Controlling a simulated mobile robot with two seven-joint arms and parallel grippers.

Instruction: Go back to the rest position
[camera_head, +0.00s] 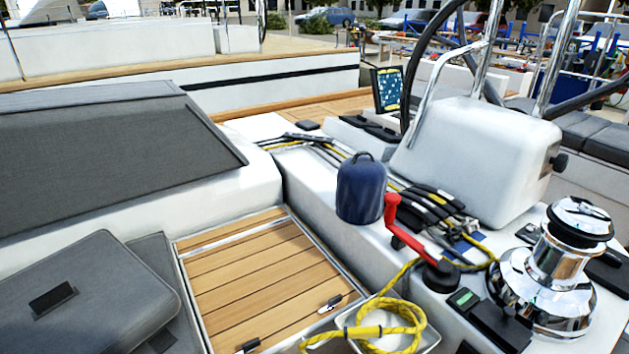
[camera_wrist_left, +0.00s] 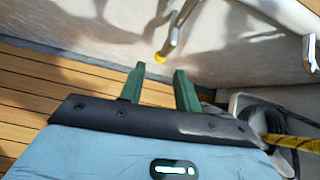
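My left gripper (camera_wrist_left: 157,86) shows only in the left wrist view. Its two green fingers stand apart with a clear gap, and I see nothing held between them. Neither gripper shows in the head view, and my right gripper is not seen at all.
Wooden slats lie left in the wrist view, dark and yellow ropes (camera_wrist_left: 290,140) right. In the head view, a red handle (camera_head: 408,228), blue cover (camera_head: 360,190), chrome winch (camera_head: 552,272) and coiled yellow rope (camera_head: 398,327) crowd the right side. The wooden hatch (camera_head: 255,275) is mostly clear.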

